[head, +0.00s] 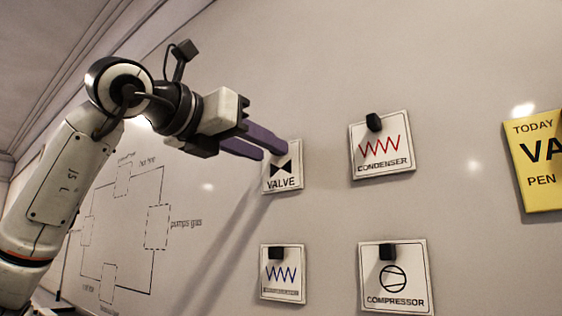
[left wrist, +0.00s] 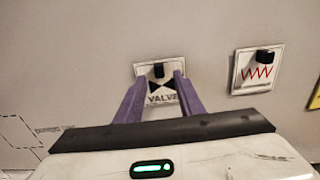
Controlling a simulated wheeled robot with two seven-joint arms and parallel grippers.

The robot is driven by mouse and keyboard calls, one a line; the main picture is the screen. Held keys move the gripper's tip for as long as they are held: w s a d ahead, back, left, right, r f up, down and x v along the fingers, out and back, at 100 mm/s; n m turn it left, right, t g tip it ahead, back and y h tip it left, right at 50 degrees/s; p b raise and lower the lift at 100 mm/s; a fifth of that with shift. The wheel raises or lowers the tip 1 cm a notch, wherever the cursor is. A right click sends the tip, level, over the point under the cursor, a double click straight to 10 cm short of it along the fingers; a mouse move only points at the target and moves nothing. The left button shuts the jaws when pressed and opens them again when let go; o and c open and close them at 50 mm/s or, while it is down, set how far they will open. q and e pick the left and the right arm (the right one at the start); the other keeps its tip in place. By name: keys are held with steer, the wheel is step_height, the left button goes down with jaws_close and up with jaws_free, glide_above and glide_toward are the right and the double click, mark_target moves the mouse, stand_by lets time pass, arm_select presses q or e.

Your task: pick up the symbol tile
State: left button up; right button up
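The white VALVE tile (head: 283,183) hangs on the whiteboard, with a black bow-tie symbol above its name. In the left wrist view the tile (left wrist: 161,94) shows between my two purple fingers, with a black knob (left wrist: 158,70) near its top. My left gripper (head: 273,150) is open, its fingertips at the upper part of the tile and covering part of it in the head view. In the left wrist view the fingertips (left wrist: 158,76) lie on either side of the knob. I cannot tell whether they touch the tile. My right gripper is not in view.
A CONDENSER tile (head: 382,153) hangs to the right, a COMPRESSOR tile (head: 396,287) below it, and a blue-zigzag tile (head: 282,282) below the VALVE tile. A yellow card (head: 541,185) is at the far right. A drawn diagram with dashed boxes (head: 157,228) is at the left.

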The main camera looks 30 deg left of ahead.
arm_select(q)
steer(key=shift+w, duration=0.75)
jaws_close()
